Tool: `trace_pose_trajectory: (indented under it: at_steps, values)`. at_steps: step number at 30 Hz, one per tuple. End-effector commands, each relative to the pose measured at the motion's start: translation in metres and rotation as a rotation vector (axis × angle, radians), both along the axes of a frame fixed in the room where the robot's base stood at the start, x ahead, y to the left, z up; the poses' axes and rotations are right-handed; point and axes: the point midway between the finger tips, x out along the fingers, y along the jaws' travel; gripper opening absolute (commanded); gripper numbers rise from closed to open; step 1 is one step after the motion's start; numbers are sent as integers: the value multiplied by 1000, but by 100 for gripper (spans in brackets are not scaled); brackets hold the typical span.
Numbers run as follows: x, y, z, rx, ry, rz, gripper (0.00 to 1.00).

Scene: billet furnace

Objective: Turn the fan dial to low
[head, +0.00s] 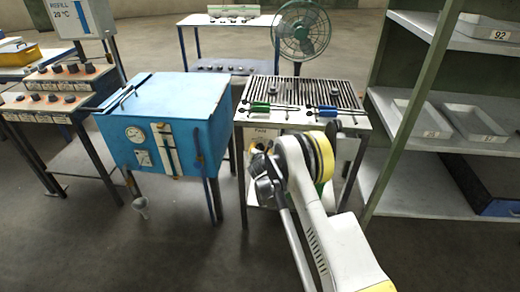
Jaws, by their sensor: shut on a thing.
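The light panel with a label that seems to read "Fan" (262,132) is on the front of the grill-topped table, below its top edge. The dark end of my arm, with my gripper (258,153), is right in front of this panel, just below the label. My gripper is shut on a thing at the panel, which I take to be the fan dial. The dial itself is hidden behind the gripper and wrist, so its setting cannot be read. My white arm with a yellow ring covers the right part of the table's front.
Green-handled and blue-handled tools (272,107) lie on the slatted top (300,90). A blue furnace box (165,110) with gauges stands close on the left. A green fan (302,32) stands behind. Shelves (455,105) with grey trays stand on the right.

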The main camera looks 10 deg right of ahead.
Motion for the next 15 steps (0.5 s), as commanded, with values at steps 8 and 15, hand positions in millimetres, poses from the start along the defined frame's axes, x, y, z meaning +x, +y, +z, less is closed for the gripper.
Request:
trace_pose_trajectory:
  at_steps: [8,15]
  values:
    - [0,-1,-1,181,-59,-1,5]
    - [0,-2,-1,377,-123,-1,5]
